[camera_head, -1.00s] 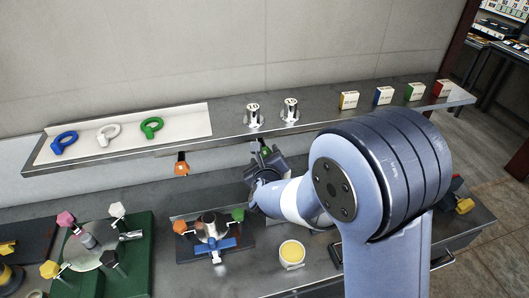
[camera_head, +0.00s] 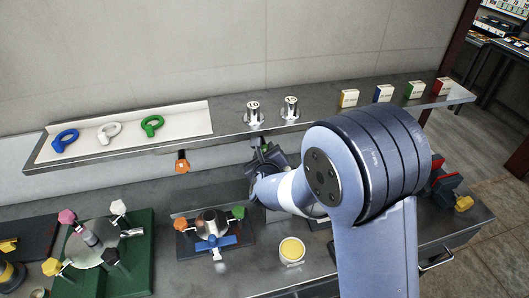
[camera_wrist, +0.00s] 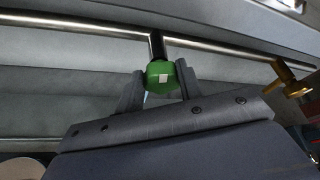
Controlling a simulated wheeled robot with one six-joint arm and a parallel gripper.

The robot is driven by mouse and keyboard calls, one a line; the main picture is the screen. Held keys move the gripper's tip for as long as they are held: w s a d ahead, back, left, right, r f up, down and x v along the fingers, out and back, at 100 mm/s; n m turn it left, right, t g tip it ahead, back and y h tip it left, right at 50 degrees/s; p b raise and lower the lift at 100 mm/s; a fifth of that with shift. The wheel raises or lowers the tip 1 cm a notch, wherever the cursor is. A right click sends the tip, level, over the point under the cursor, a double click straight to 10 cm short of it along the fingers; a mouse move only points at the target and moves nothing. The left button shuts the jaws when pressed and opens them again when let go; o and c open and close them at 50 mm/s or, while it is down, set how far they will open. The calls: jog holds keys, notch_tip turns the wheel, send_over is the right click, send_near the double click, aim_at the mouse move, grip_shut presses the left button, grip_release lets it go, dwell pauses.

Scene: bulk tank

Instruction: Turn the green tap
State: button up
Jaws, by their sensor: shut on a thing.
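The green tap (camera_wrist: 160,76) has a green block handle with a white square on its face, on a short dark stem under a metal pipe (camera_wrist: 80,25). My gripper (camera_wrist: 158,88) is shut on this handle, with one finger on each side of it. In the head view only a small green part of the tap (camera_head: 265,146) shows below the shelf. My gripper (camera_head: 263,158) and arm hide the rest.
An orange tap (camera_head: 182,160) hangs left of my gripper. The shelf (camera_head: 225,130) above holds rings, metal weights and small boxes. Below stand a fixture with orange and green knobs (camera_head: 211,224) and a yellow-filled cup (camera_head: 291,251).

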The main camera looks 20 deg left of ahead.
jog(key=shift+c, duration=0.9)
jog(key=b, duration=0.2)
jog(key=shift+w+f+m+b, duration=0.1)
jog(key=shift+f+m+b, duration=0.15)
jog(key=shift+m+b, duration=0.1)
jog(key=shift+d+m+g+y+b, duration=0.1)
jog(key=shift+m+g+y+b, duration=0.25)
jog(key=shift+b, duration=0.75)
jog(key=shift+r+m+b, duration=0.2)
jog(key=shift+m+b, duration=0.1)
jog(key=shift+b, duration=0.5)
jog(key=shift+y, duration=0.25)
jog(key=o, duration=1)
jog(key=shift+r, duration=0.1)
